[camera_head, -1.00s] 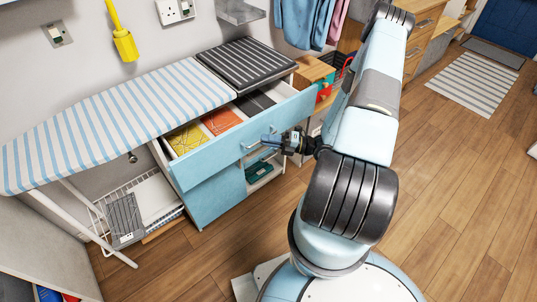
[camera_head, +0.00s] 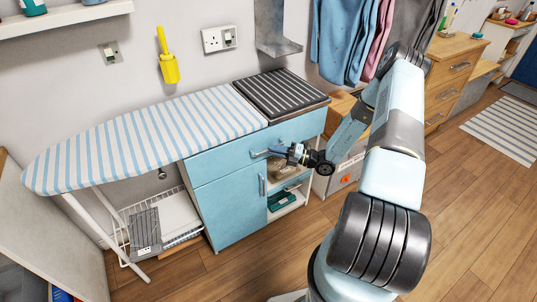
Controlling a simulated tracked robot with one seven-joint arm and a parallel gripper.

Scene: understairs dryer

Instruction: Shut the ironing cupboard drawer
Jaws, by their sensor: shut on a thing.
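The ironing cupboard (camera_head: 228,208) is pale blue and stands against the wall. Its wide top drawer (camera_head: 222,160) looks pushed in, with its front about level with the door below. No drawer inside shows. My gripper (camera_head: 276,151) is at the bar handle (camera_head: 258,154) on the drawer front and is shut on it. The fingers hide part of the handle. My arm comes in from the right.
A striped ironing board (camera_head: 150,140) extends left from the cupboard top, beside a dark ribbed mat (camera_head: 280,92). Open shelves (camera_head: 287,200) sit right of the cupboard door. Wooden floor in front is clear.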

